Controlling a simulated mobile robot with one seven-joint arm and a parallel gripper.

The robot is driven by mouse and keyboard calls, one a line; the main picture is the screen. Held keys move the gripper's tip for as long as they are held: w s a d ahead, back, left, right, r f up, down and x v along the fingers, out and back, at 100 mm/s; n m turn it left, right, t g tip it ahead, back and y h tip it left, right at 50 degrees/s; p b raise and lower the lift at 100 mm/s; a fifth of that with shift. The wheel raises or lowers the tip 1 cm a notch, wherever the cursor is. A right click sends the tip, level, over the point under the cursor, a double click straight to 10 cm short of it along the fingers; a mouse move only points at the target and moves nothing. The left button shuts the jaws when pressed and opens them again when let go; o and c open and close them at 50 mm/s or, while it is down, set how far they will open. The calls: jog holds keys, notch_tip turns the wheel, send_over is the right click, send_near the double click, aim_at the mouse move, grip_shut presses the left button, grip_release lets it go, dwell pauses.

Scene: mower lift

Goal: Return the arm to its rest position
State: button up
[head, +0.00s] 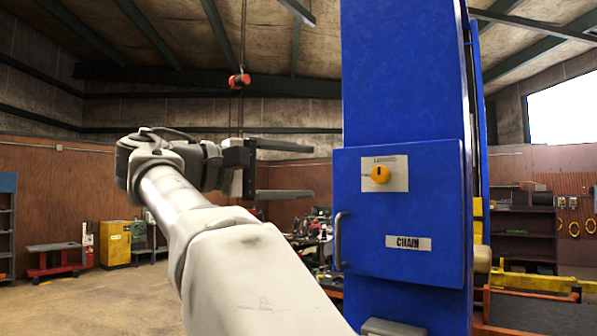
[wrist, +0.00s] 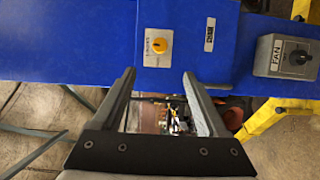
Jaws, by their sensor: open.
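My gripper (head: 285,169) is open in the head view, its two long fingers one above the other and pointing right, with nothing between them. It is left of the blue lift column (head: 405,75). The column carries a blue control box (head: 425,205) with a yellow knob (head: 381,175), a CHAIN label and a grey handle. In the wrist view my gripper (wrist: 158,80) is also open and empty, below the yellow knob (wrist: 158,45) and apart from it. My arm stretches from the bottom of the head view up to the left.
A grey FAN switch box (wrist: 287,57) is at the right in the wrist view. A red hoist block (head: 239,80) hangs behind my arm. A red cart (head: 57,258) and a yellow cabinet (head: 115,243) stand far left. The floor at left is clear.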

dwell(0.3)
jog(key=s+d+f+g+y, duration=0.3)
jog(key=d+f+y, duration=0.4)
jog(key=d+f, duration=0.95)
jog(key=s+a+f+m+g+y, duration=0.1)
jog(key=s+f+m+y, duration=0.5)
jog(key=s+f, duration=1.4)
jog(key=shift+f+m+y, duration=0.3)
jog(key=shift+f+y, duration=0.7)
jog(key=shift+f, duration=1.2)
jog(key=shift+s, duration=0.1)
